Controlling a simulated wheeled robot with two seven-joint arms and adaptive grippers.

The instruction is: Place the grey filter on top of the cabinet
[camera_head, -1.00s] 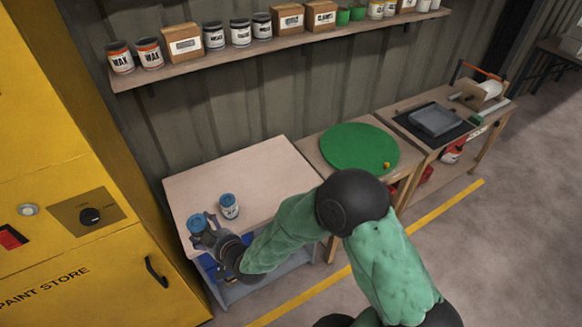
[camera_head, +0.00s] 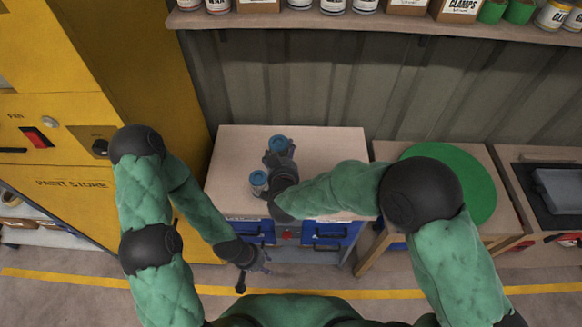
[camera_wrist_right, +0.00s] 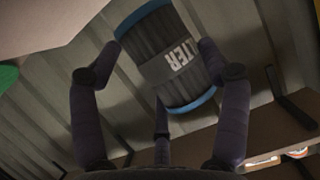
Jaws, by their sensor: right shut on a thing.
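The filter is a dark grey cylinder with blue ends and white lettering. My right gripper (camera_head: 279,158) is shut on the filter (camera_head: 278,143) and holds it over the middle of the cabinet's top (camera_head: 325,145). In the right wrist view the fingers close around the filter (camera_wrist_right: 175,62), which looks tilted there; whether it touches the top cannot be told. The cabinet has a pale top and blue drawers. My left gripper (camera_head: 254,274) is in front of the cabinet, low and empty, with its fingers apart.
The yellow paint store (camera_head: 70,150) is at the left, a table with a green disc (camera_head: 470,185) at the right. A loaded shelf (camera_head: 300,21) hangs above.

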